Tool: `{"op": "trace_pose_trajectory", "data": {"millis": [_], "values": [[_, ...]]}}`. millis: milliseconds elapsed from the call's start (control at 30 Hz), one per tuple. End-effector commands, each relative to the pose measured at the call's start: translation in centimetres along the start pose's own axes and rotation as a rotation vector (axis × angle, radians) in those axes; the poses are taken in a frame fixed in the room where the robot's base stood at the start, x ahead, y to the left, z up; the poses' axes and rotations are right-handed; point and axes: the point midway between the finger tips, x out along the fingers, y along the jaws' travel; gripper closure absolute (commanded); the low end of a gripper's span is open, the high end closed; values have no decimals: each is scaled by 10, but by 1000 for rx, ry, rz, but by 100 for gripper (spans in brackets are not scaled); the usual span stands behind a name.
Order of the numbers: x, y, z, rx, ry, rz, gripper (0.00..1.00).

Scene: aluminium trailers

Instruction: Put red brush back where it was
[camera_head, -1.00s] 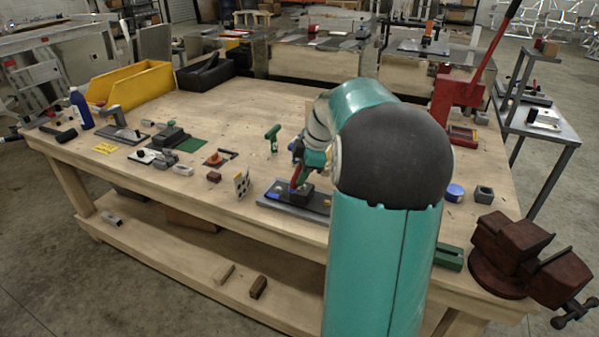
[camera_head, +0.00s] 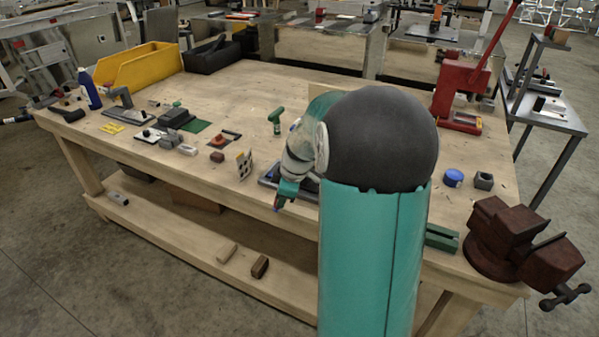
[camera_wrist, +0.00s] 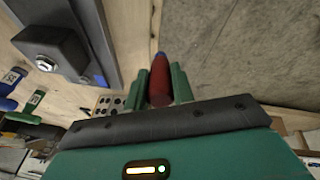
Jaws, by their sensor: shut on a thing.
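My gripper (camera_head: 285,192) hangs at the table's front edge, beside the dark grey tray (camera_head: 268,182). In the wrist view its two green fingers are shut on the red brush (camera_wrist: 160,84), a dark red cylinder with a small blue tip pointing away from me. The brush is apart from the tray and over the strip of table edge and floor. The tray (camera_wrist: 92,28) shows at the upper left of the wrist view, with a grey block (camera_wrist: 50,50) on it.
Several tools lie further left, near a yellow bin (camera_head: 140,68). A red vise (camera_head: 515,250) is at the front right. The table's middle back is clear.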

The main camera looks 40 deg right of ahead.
Motion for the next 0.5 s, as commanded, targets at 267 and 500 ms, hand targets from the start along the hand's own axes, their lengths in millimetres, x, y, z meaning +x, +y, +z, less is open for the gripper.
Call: {"op": "trace_pose_trajectory", "data": {"millis": [267,500], "values": [[109,-78,-33,217,-50,60,98],[174,-121,-51,360,-79,109,98]]}}
